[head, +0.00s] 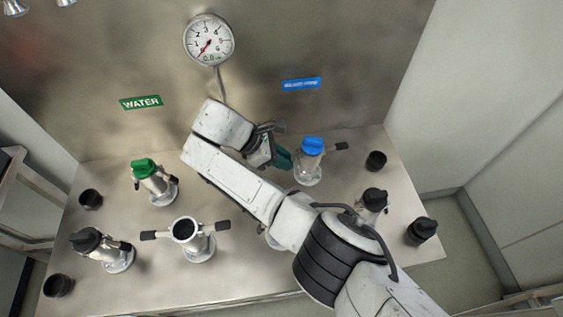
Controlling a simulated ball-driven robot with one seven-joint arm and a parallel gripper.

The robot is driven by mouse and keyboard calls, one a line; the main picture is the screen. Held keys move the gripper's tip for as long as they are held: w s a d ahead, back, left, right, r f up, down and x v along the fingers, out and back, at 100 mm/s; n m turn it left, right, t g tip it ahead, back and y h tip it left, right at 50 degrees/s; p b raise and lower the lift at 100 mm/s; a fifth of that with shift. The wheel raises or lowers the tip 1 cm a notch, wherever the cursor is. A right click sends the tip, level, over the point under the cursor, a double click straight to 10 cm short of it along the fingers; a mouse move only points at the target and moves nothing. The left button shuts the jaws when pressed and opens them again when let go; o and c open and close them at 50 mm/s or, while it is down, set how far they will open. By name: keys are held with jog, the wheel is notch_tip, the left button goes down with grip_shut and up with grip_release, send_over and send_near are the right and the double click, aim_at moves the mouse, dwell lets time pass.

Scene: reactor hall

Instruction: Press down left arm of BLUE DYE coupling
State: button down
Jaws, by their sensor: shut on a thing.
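The BLUE DYE coupling (308,165) stands on the metal bench right of centre, with a blue cap on top. Its right arm (338,146) sticks out sideways with a black grip. My gripper (283,158), with dark teal fingers, is at the coupling's left side. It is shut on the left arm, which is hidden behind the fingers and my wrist. The blue label (301,84) is on the wall above; its text is too blurred to read.
The green-capped coupling (150,178) under the WATER label (141,102) stands at left. An open coupling (188,236) with both arms out stands in front. Black-capped couplings stand at front left (95,246) and right (373,203). A gauge (209,40) hangs above.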

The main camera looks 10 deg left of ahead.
jog(key=shift+d+f+h+b, duration=0.1)
jog(key=shift+f+h+b, duration=0.4)
jog(key=shift+h+b, duration=0.5)
jog(key=shift+w+t+b, duration=0.1)
jog(key=shift+t+b, duration=0.2)
jog(key=shift+b, duration=0.2)
jog(key=shift+h, duration=0.3)
jog(key=c, duration=1)
grip_release()
jog(key=shift+d, duration=0.1)
jog(key=b+v, duration=0.1)
jog(key=v, duration=1)
jog(key=shift+b, duration=0.4)
jog(key=shift+f, duration=0.1)
